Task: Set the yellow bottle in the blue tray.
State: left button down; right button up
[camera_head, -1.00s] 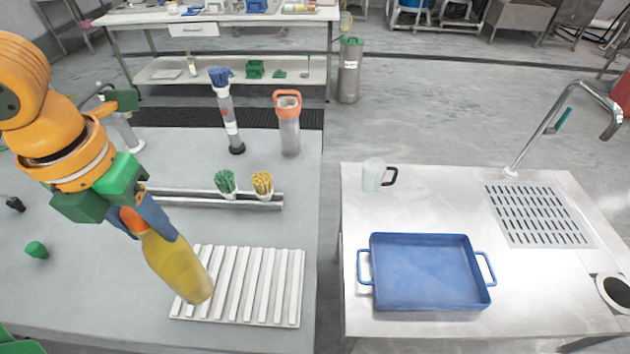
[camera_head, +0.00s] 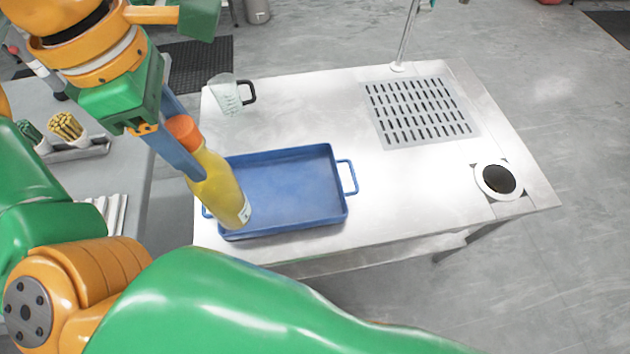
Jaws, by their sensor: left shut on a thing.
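The yellow bottle (camera_head: 218,188) with an orange cap is held tilted, its cap end up and to the left. My left gripper (camera_head: 182,150) is shut on the bottle near its cap. The bottle's lower end overlaps the left part of the blue tray (camera_head: 333,152) in the picture; whether it touches the tray I cannot tell. The blue tray lies on the steel table, empty where its floor shows, with a handle on its right side. Its left side is partly hidden behind the bottle. My right gripper does not show.
A clear jug (camera_head: 226,95) with a black handle stands behind the tray. The steel table (camera_head: 310,95) has a slotted drain grid (camera_head: 420,110) and a round dark opening (camera_head: 498,179) at right. Brushes (camera_head: 66,126) stand on the grey table at left. The steel around the tray's right is clear.

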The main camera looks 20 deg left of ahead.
pick_arm(q)
jog(key=shift+w+d+f, duration=0.15)
jog(key=shift+w+d, duration=0.15)
jog(key=shift+d, duration=0.2)
jog(key=shift+w+d+f+m, duration=0.1)
jog(key=shift+w+d+m, duration=0.1)
jog(key=shift+w+m, duration=0.1)
jog(key=w+d+f+b, duration=0.1)
jog(key=w+d+f, duration=0.1)
jog(key=w+f, duration=1)
jog(key=shift+w+d+f+b, duration=0.3)
jog(key=shift+w+f, duration=0.1)
jog(key=shift+w, duration=0.05)
jog(key=shift+c, duration=2.2)
grip_release()
jog(key=shift+f, duration=0.1)
jog(key=shift+o, duration=0.4)
